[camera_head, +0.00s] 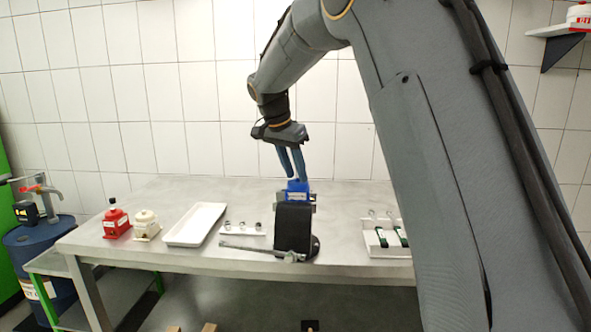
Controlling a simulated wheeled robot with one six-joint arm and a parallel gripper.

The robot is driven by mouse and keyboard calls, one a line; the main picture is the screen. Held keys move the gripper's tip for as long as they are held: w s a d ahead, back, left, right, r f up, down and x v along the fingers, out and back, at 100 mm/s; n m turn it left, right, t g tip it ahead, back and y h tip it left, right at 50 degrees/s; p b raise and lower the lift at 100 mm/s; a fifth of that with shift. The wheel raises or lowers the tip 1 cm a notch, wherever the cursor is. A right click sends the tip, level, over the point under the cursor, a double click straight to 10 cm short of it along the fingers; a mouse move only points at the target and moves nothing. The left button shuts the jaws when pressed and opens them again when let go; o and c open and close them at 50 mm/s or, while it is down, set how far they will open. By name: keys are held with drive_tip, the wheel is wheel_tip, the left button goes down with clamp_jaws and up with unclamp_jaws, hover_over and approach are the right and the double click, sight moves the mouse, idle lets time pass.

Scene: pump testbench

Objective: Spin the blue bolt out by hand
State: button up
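A small blue part (297,188) sits on top of a dark stand (295,228) at the middle of the bench's front edge. A separate blue bolt cannot be made out at this size; it may be part of this blue piece or hidden by my fingers. My gripper (296,177) points down from above, with its two fingertips right at the top of the blue part. Whether the fingers touch it or close on anything cannot be seen.
A long metal tool (250,249) lies at the front edge of the bench (350,195). Left of the stand are a small rack of sockets (243,228), a white tray (194,225), and a white (146,224) and a red container (115,222). A white holder (378,241) stands right.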

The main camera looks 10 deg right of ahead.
clamp_jaws()
